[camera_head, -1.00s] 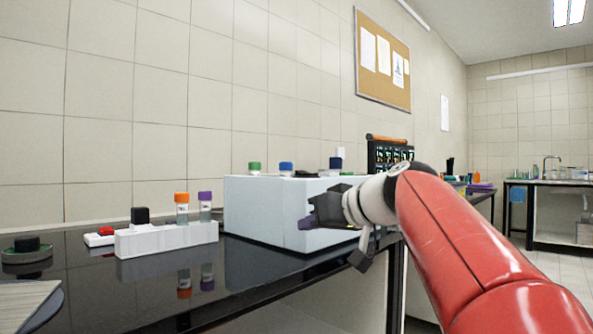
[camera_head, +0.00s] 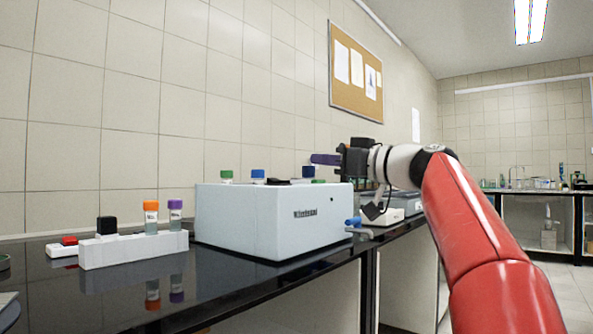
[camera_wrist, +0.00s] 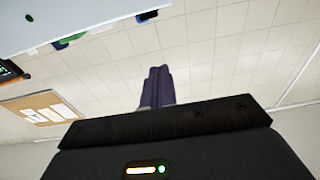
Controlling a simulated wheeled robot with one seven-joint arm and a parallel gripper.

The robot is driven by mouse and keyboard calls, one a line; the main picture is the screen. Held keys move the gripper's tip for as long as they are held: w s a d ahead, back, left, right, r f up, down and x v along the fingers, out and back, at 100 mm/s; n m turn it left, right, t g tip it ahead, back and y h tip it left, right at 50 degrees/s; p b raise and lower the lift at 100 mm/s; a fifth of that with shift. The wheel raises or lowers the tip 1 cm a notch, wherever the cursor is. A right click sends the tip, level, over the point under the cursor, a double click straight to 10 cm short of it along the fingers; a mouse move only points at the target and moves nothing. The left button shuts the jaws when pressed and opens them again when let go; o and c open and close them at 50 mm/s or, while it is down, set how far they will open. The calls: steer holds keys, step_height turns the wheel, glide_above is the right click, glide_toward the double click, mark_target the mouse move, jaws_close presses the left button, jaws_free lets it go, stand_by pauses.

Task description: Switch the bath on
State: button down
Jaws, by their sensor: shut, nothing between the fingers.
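The bath is probably the pale box (camera_head: 270,222) on the black bench, with dark lettering and a small dark dot on its front. Green and blue caps (camera_head: 258,174) stand out of its top, along with a dark item. My gripper (camera_head: 318,159) is above the box's right end, its purple fingers pointing left. In the wrist view the fingers (camera_wrist: 157,85) are together and empty. The box's pale face (camera_wrist: 75,20) fills the upper left there, with a dark dot (camera_wrist: 29,18). I cannot tell which part is the switch.
A white rack (camera_head: 132,249) with orange- and purple-capped vials stands left of the box. Behind it is a small white block with a red top (camera_head: 66,242). A blue-handled item (camera_head: 354,223) sits at the box's right end. Bare bench lies in front.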

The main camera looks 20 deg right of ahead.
steer(key=r+p, duration=0.2)
steer(key=p, duration=0.3)
glide_above(278, 180)
steer(key=s+d, duration=0.1)
steer(key=s, duration=0.3)
steer(key=shift+w+f, duration=0.25)
steer(key=f, duration=0.1)
steer(key=f+b, duration=0.2)
steer(key=shift+w+f, duration=0.1)
steer(key=shift+w, duration=0.15)
steer(key=shift+w+a+f, duration=0.2)
steer(key=shift+f, duration=0.35)
